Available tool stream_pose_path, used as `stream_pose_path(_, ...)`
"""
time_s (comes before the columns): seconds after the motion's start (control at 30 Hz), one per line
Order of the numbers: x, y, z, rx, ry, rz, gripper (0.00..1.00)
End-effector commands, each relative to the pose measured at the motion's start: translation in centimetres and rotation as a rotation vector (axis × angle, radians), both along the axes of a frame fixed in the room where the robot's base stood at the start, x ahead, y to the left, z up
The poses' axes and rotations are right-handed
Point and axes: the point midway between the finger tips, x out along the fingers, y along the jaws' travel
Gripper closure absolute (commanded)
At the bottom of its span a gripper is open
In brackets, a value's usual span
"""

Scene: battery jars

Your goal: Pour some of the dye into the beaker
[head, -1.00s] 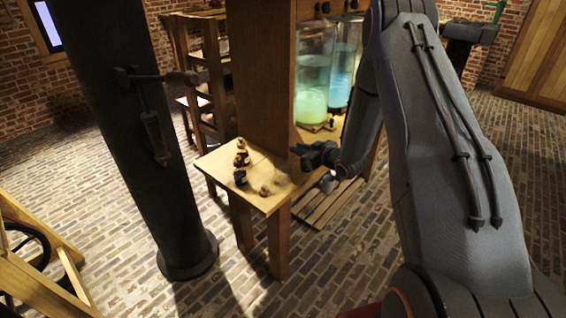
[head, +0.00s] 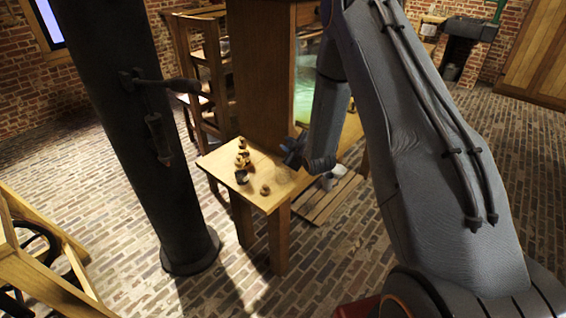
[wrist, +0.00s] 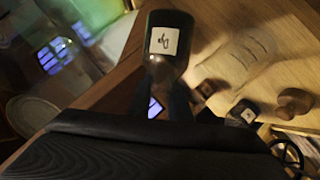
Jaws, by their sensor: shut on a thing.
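My gripper (head: 293,152) is over the right side of the small wooden table in the head view. In the wrist view my gripper (wrist: 166,106) is shut on a dark dye bottle (wrist: 163,68) with a white label that seems to begin "Dy". The bottle's tilt and any liquid flow are hard to tell. A clear beaker (wrist: 243,62) with dark graduation marks appears on the tabletop to the right of the bottle, apart from it in the picture. I cannot make the beaker out in the head view.
Large glass jars of green liquid (head: 305,85) stand behind, partly hidden by my arm.

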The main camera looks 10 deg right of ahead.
Motion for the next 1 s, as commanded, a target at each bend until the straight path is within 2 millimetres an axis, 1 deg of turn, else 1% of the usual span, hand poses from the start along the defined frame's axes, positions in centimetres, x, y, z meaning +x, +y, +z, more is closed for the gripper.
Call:
stream_pose_path(0.03, 0.0, 0.2, 0.1, -0.027, -0.004, 0.001, 1.0)
stream_pose_path(0.13, 0.0, 0.1, -0.8, -0.093, -0.014, 0.001, 1.0)
stream_pose_path(0.27, 0.0, 0.1, -1.4, -0.175, -0.031, 0.001, 1.0)
stream_pose_path(0.4, 0.0, 0.0, -1.0, -0.266, -0.047, 0.0, 1.0)
stream_pose_path(0.6, 0.0, 0.0, -0.9, -0.387, -0.068, 0.0, 1.0)
stream_pose_path(0.83, 0.0, -0.1, -0.8, -0.476, -0.084, 0.0, 1.0)
stream_pose_path(1.0, 0.0, 0.2, -0.7, -0.515, -0.09, 0.001, 1.0)
